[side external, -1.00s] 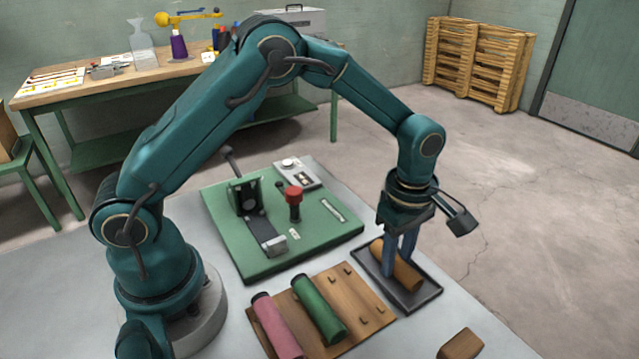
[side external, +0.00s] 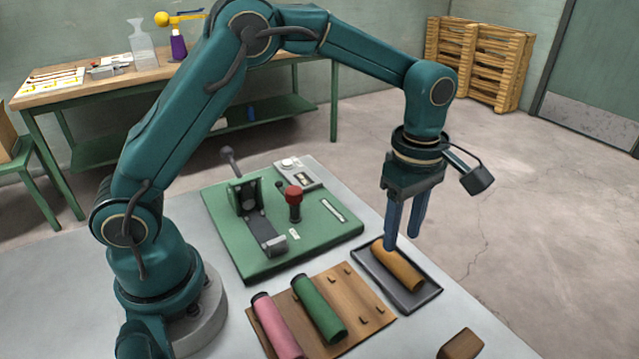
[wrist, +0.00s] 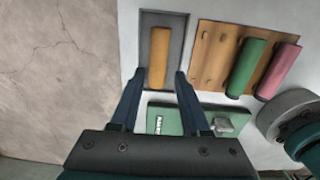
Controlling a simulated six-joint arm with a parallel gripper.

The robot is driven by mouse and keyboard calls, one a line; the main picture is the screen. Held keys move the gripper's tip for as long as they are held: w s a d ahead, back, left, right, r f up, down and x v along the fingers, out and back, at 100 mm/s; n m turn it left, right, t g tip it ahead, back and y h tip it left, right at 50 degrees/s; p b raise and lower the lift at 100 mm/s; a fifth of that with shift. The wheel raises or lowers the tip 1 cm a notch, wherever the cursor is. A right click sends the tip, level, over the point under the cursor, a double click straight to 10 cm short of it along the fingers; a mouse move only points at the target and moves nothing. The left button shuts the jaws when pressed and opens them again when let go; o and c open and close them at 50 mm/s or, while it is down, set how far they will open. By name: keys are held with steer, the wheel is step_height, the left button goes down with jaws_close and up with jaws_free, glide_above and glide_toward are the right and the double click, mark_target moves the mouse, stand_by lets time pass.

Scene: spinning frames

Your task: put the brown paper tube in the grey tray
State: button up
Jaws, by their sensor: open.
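The brown paper tube (side external: 398,265) lies on its side inside the grey tray (side external: 424,296). In the wrist view the tube (wrist: 159,58) lies lengthwise in the tray (wrist: 174,30), within its rim. My gripper (side external: 403,243) is above the tray with its blue fingers pointing down. The fingers are open and empty, apart from the tube. In the wrist view my gripper (wrist: 155,82) shows a wide gap between the fingertips.
A wooden rack (side external: 357,311) beside the tray holds a pink tube (side external: 276,327) and a green tube (side external: 319,309). A green base plate (side external: 320,236) with a lever device and red knob stands behind. A brown block (side external: 461,345) lies at the front right.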

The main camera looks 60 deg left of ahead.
mark_target(395, 261)
steer(key=s+a+r+m+t, duration=0.3)
steer(key=s+a+r+m, duration=0.1)
steer(key=s+r+m, duration=0.6)
steer(key=s+a+f+m+t, duration=0.1)
steer(key=s+a+m+t, duration=0.1)
steer(key=s+m, duration=0.4)
steer(key=shift+s+a+f+m, duration=0.25)
steer(key=shift+s+a+m, duration=0.1)
steer(key=shift+m, duration=0.65)
